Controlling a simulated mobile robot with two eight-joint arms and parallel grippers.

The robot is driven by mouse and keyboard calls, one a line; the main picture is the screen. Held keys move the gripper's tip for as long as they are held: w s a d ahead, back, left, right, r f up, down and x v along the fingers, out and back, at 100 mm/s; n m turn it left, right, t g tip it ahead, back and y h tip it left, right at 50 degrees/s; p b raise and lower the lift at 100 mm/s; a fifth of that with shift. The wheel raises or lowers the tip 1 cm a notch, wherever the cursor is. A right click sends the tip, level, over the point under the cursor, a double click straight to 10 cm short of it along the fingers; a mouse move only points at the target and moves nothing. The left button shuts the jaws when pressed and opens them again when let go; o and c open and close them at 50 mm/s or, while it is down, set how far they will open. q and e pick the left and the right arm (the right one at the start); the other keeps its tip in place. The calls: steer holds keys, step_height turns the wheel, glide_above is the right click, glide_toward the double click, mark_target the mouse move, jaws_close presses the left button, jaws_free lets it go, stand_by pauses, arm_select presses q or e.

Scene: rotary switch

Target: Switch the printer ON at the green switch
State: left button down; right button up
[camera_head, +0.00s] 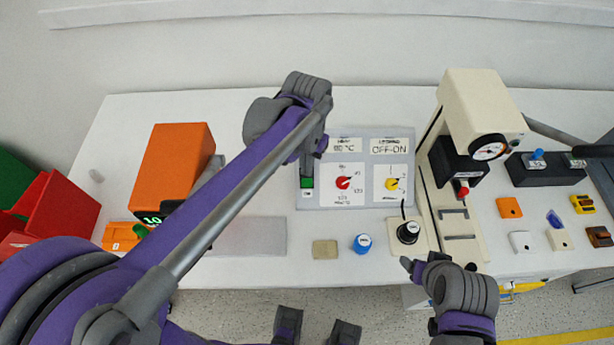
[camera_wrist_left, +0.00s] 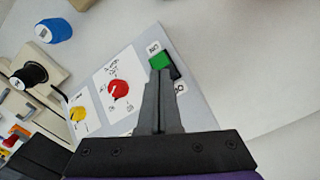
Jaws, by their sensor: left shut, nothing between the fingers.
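The green switch (camera_head: 307,182) is at the lower left of the grey control panel (camera_head: 375,133). In the left wrist view the green switch (camera_wrist_left: 162,60) sits between two white labels; the one at its far end seems to read "ON". Which way it is set I cannot tell. My left gripper (camera_head: 307,170) points down over the switch. Its shut, empty fingers (camera_wrist_left: 160,76) end right at the switch and hide part of it; whether they touch I cannot tell. My right gripper (camera_head: 420,266) is low on the right, near the table's front edge, its fingers unclear.
A red knob (camera_head: 343,183) and a yellow knob (camera_head: 391,184) are right of the switch. A cream machine with a gauge (camera_head: 488,147) stands right of the panel. A black knob (camera_head: 408,232) and a blue knob (camera_head: 362,243) are in front. An orange box (camera_head: 172,170) stands left.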

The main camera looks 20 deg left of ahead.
mark_target(307, 182)
arm_select(q)
steer(key=shift+f+b, duration=0.85)
steer(key=shift+f, duration=0.6)
arm_select(e)
steer(key=shift+s+f, duration=0.2)
steer(key=shift+f, duration=0.8)
arm_select(q)
steer(key=shift+r, duration=0.15)
arm_select(e)
steer(key=shift+r, duration=0.15)
arm_select(q)
step_height(307, 182, up, 7)
steer(key=p, duration=0.4)
steer(key=shift+p, duration=0.35)
arm_select(e)
steer(key=r, duration=0.1)
steer(key=w+r, duration=0.1)
steer(key=r, duration=0.3)
steer(key=shift+w+r, duration=0.1)
steer(key=shift+w, duration=0.15)
arm_select(q)
steer(key=shift+s+f, duration=0.1)
steer(key=shift+f, duration=0.1)
arm_select(e)
steer(key=shift+s, duration=0.15)
